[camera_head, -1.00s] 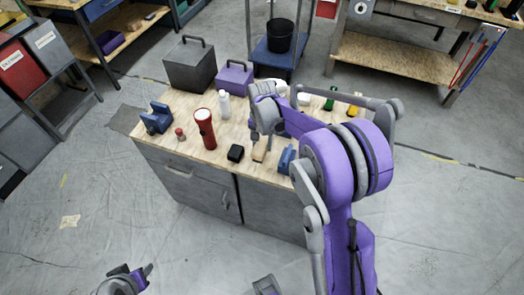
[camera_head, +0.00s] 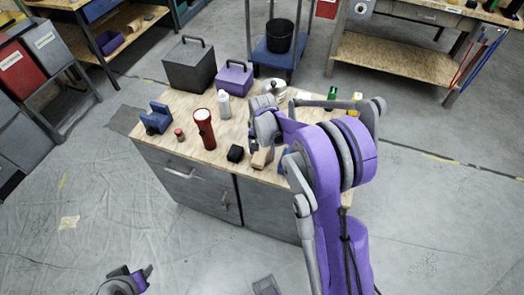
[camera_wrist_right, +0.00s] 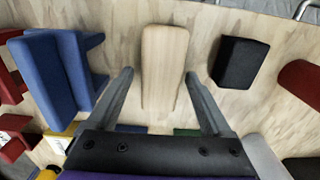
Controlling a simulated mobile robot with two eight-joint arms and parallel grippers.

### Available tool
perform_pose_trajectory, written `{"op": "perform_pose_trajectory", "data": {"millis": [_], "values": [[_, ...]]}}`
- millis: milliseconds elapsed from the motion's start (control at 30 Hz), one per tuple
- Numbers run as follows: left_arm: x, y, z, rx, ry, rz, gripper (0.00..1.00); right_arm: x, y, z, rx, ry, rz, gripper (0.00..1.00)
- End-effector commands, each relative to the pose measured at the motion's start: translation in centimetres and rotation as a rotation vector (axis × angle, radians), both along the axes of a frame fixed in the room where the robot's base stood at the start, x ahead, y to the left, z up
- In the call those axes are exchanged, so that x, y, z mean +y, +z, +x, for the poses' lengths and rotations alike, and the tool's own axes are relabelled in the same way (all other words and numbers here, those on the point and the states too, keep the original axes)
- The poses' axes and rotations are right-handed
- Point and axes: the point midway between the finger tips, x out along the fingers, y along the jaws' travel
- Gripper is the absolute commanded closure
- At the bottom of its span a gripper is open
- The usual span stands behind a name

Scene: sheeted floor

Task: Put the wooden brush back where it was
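The wooden brush (camera_head: 262,158) shows as a pale wood block near the front edge of the workbench top, partly hidden by my right gripper in the head view. In the right wrist view the brush (camera_wrist_right: 164,66) lies lengthwise between and ahead of the two fingers. My right gripper (camera_wrist_right: 160,92) is open, with a gap on each side of the brush. In the head view the right gripper (camera_head: 266,136) is just above or at the brush; its fingertips are not clear. My left gripper (camera_head: 138,278) is low at the bottom left, away from the bench; its fingers are unclear.
A black block (camera_head: 235,153) and a blue bracket-like holder (camera_wrist_right: 62,72) flank the brush. A red flashlight (camera_head: 204,128), white bottle (camera_head: 224,104), second blue holder (camera_head: 157,118), purple box (camera_head: 234,79) and silver pot (camera_head: 274,88) stand on the bench (camera_head: 190,103). A grey toolbox (camera_head: 190,68) stands at the back.

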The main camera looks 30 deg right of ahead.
Motion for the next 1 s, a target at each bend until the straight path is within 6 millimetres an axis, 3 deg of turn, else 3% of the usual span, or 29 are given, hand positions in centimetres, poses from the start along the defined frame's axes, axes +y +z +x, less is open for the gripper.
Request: {"op": "perform_pose_trajectory", "data": {"millis": [367,800,1000], "values": [[0.0,0.4,0.1,-0.002,0.0,0.0,0.54,0.0,0.8,0.0,0.0,0.0,0.0,0.16],[0.0,1.0,0.2,-0.004,0.0,0.0,0.54,0.0,9.5,0.0,0.0,-0.001,0.0,0.16],[0.0,1.2,0.3,-0.005,0.0,0.0,0.54,0.0,11.9,0.0,0.0,0.0,0.0,0.16]]}}
